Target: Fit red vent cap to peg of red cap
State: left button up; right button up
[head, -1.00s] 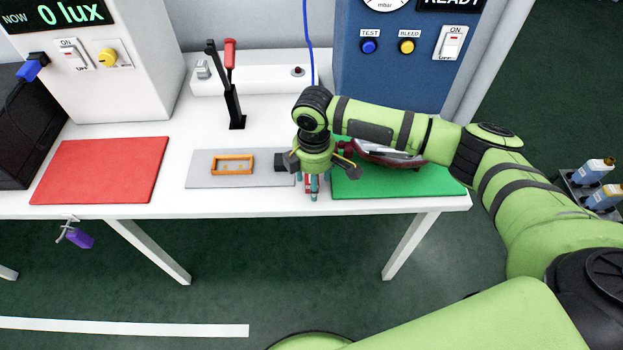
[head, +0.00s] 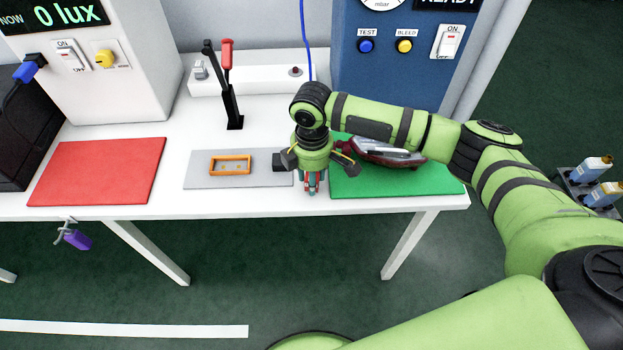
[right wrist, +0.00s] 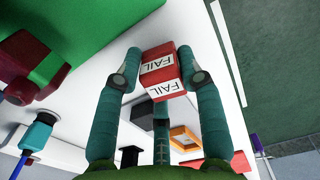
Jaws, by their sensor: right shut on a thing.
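My right gripper (head: 313,186) is shut on a small red block with white FAIL labels (right wrist: 160,72). The right wrist view shows the block clasped between the teal fingertips (right wrist: 160,78). In the head view only a bit of red shows between the fingers, at the front of the table between the grey and green mats. I cannot tell whether this block is the red vent cap. A dark red and silver tail lamp (head: 387,151) lies on the green mat, partly behind my arm. Dark red knob-like parts (right wrist: 32,48) show at the left of the right wrist view. No peg is clearly visible. My left gripper is out of view.
An orange frame (head: 231,163) lies on the grey mat (head: 200,177). A red mat (head: 97,170) is to its left. A lever (head: 231,95) stands behind, and a blue test cabinet (head: 390,75) stands at the back. The white table's front edge is close to the gripper.

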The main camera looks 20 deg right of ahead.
jog(key=r, duration=0.3)
jog(key=shift+d+r, duration=0.1)
jog(key=shift+d, duration=0.1)
jog(key=s+d+r+b, duration=0.1)
jog(key=s+d+r, duration=0.5)
jog(key=s+d, duration=0.2)
jog(key=shift+r, duration=0.35)
jog(key=c, duration=0.4)
jog(key=shift+o, duration=0.2)
